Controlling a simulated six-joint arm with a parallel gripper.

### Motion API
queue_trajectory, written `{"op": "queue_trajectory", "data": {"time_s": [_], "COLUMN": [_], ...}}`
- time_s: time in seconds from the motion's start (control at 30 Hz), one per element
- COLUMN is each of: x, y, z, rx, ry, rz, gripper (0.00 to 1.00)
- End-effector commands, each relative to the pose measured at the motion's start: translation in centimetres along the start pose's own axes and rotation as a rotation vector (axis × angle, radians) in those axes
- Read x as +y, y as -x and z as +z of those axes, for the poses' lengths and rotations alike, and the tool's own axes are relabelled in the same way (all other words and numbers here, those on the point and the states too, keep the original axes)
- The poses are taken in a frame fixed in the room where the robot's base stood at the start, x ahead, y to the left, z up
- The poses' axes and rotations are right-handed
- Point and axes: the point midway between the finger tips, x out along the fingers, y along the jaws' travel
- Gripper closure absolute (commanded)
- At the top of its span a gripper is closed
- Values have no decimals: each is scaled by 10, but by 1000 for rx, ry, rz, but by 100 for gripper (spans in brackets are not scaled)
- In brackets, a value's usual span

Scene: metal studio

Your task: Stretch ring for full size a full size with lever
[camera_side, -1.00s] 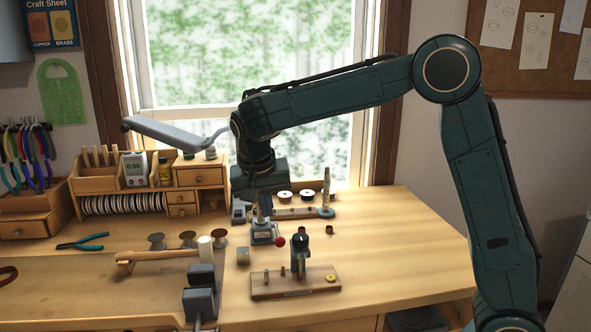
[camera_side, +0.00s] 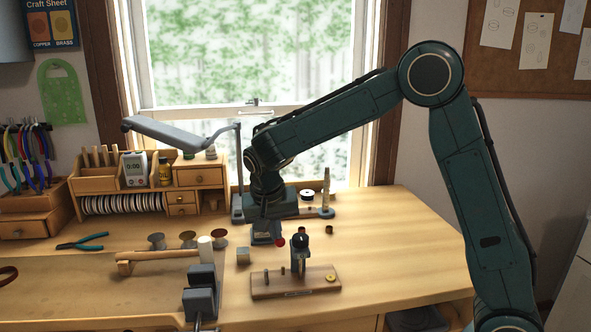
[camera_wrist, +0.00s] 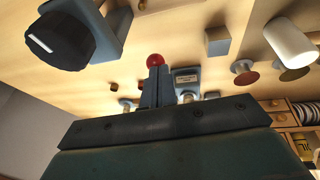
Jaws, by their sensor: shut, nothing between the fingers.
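The ring stretcher (camera_side: 262,238) is a small blue-grey device with a label plate, standing mid-bench and partly hidden behind my gripper. Its label also shows in the wrist view (camera_wrist: 186,78). A red ball knob (camera_side: 279,242), seemingly the lever's end, sticks out to its right. My gripper (camera_wrist: 156,72) is shut and empty, pointing down. In the wrist view the red ball (camera_wrist: 155,60) shows right at the fingertips; I cannot tell whether they touch. A small yellow ring (camera_side: 331,278) lies on the wooden board (camera_side: 268,290) in front. Any ring on the stretcher is hidden.
A dark-capped upright tool (camera_side: 300,258) stands on the board, close to the right of the knob. The bench's right side is clear.

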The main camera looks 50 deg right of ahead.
Motion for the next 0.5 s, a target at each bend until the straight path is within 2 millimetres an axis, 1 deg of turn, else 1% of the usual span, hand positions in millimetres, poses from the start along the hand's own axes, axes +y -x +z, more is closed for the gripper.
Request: {"op": "queue_trajectory", "data": {"time_s": [0.2,0.5], "x": [-1,-1], "y": [-10,-10], "z": [10,10], "rx": [-1,0], "ry": [2,0], "rz": [2,0], "gripper": [100,100]}}
